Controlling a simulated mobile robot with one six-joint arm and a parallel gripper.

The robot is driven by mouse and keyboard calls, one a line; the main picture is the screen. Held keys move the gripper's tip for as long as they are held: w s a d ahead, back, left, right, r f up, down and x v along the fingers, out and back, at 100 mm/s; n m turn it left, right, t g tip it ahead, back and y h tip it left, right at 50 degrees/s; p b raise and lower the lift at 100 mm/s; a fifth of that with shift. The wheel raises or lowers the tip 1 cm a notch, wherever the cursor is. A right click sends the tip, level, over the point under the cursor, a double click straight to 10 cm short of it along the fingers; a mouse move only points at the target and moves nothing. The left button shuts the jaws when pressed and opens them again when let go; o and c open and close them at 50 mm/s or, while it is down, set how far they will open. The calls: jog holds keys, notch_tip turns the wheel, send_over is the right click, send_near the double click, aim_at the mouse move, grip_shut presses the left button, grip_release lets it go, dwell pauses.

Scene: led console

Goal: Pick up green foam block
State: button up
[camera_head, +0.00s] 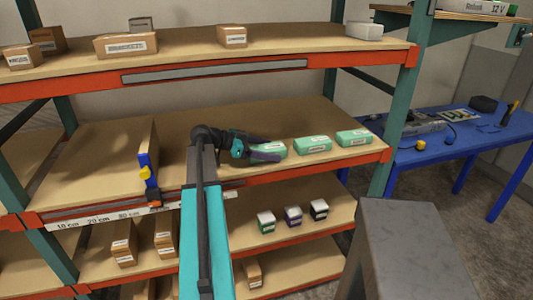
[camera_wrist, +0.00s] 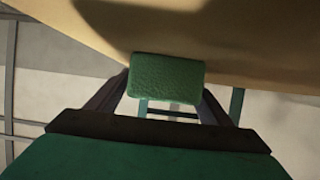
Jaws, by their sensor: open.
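Three green blocks with white labels stand in a row on the middle shelf: a left one (camera_head: 275,147), a middle one (camera_head: 313,144) and a right one (camera_head: 354,138). My gripper (camera_head: 264,153) is at the left block and partly covers it. In the wrist view a textured green block (camera_wrist: 167,78) sits between the tips of my open gripper (camera_wrist: 165,88), one finger on each side. I cannot tell whether the fingers touch it. The label print is too small to read.
The middle shelf (camera_head: 100,160) holds an upright brown board (camera_head: 148,150) with a blue and yellow part at its front, left of my arm. The upper shelf (camera_head: 190,62) with cardboard boxes is above. Small boxes (camera_head: 292,214) stand below. A blue table (camera_head: 440,145) is right.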

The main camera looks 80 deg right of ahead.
aim_at(268, 148)
jog(key=c, duration=1.1)
jog(key=shift+r, duration=0.2)
jog(key=shift+r+b, duration=0.65)
jog(key=shift+r, duration=0.7)
jog(key=shift+a+r, duration=0.15)
jog(key=shift+r, duration=0.05)
jog(key=s+a+r+b, duration=0.1)
jog(key=a+b, duration=0.2)
jog(key=a, duration=1.2)
jog(key=shift+s+a+r, duration=0.25)
jog(key=shift+s+a, duration=0.05)
jog(key=shift+s, duration=0.05)
